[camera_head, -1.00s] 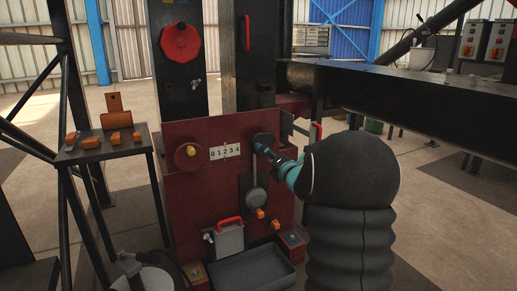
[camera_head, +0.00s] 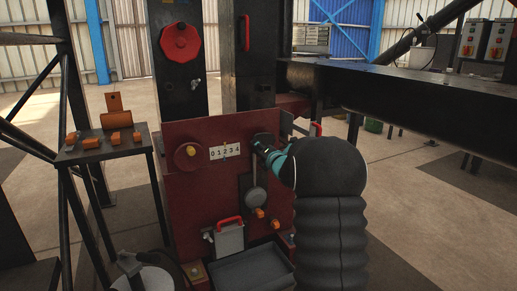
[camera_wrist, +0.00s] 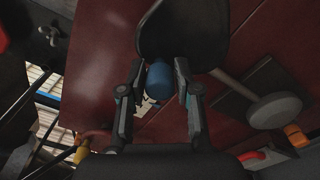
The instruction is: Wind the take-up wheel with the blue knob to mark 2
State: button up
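The take-up wheel (camera_wrist: 205,35) is a dark disc on the front of the red press; it also shows in the head view (camera_head: 262,141), partly covered by my gripper. Its blue knob (camera_wrist: 158,80) stands between my gripper's fingers (camera_wrist: 160,72) in the wrist view. A narrow gap seems to show on each side of the knob, so the fingers look open around it. In the head view my gripper (camera_head: 262,150) is at the wheel and hides the knob. A white scale (camera_head: 225,152) marked 0 to 4 sits left of the wheel, with a small orange pointer near the 2.
A round grey piece on a rod (camera_head: 257,197) hangs below the wheel. A red knob (camera_head: 187,156) is left of the scale. A red-handled panel (camera_head: 230,236) and grey tray (camera_head: 250,270) are below. A table with orange blocks (camera_head: 100,150) stands left; a dark beam (camera_head: 420,95) extends right.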

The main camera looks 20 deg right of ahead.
aim_at(264, 134)
grip_shut()
jog(key=shift+r+m, duration=0.1)
jog(key=shift+m, duration=0.2)
jog(key=m, duration=0.1)
jog(key=r+m, duration=0.1)
jog(key=m, duration=0.1)
jog(key=shift+d+r+m, duration=0.1)
jog(key=shift+d+m, duration=0.2)
jog(key=m, duration=0.1)
jog(key=r+m+p, duration=0.1)
jog(key=m, duration=0.1)
jog(key=shift+d+m, duration=0.3)
jog(key=shift+d, duration=0.1)
jog(key=m+p, duration=0.1)
jog(key=m, duration=0.1)
jog(key=d+r+m+p, duration=0.1)
jog(key=m, duration=0.1)
jog(key=shift+d+p, duration=0.2)
jog(key=shift+p, duration=0.1)
jog(key=shift+d+m+p, duration=0.3)
jog(key=shift+m+p, duration=0.15)
jog(key=shift+m, duration=0.5)
jog(key=shift+d+m+p, duration=0.25)
jog(key=shift+m+p, duration=0.15)
jog(key=shift+m, duration=0.55)
jog(key=shift+f, duration=0.1)
